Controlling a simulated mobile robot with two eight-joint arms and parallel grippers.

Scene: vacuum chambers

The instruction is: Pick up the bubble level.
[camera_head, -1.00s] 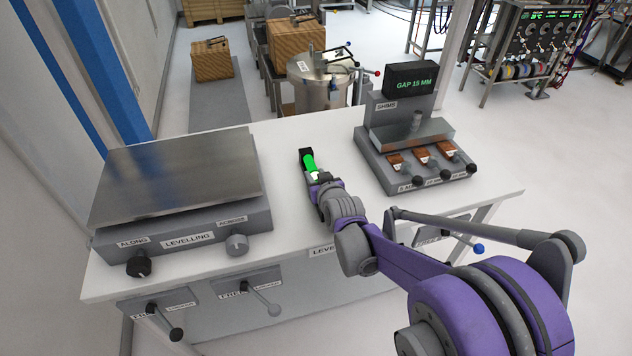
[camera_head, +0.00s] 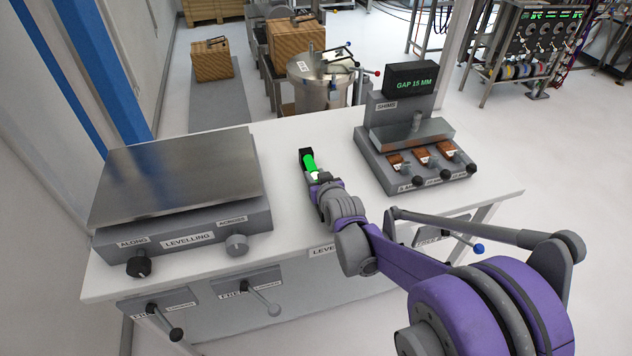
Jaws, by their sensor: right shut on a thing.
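The bubble level (camera_head: 309,163) is a small black block with a bright green top, on or just above the white bench in the middle of the head view. My right gripper (camera_head: 315,177) is shut on it from the near end and partly covers it. I cannot tell whether the level is touching the bench. My left gripper is not in view.
The levelling stand with a metal plate (camera_head: 170,175) is on the left of the white bench (camera_head: 290,215). The shims station (camera_head: 400,140) is on the right. Lever handles (camera_head: 270,302) stick out in front. The bench between the stations is mostly clear.

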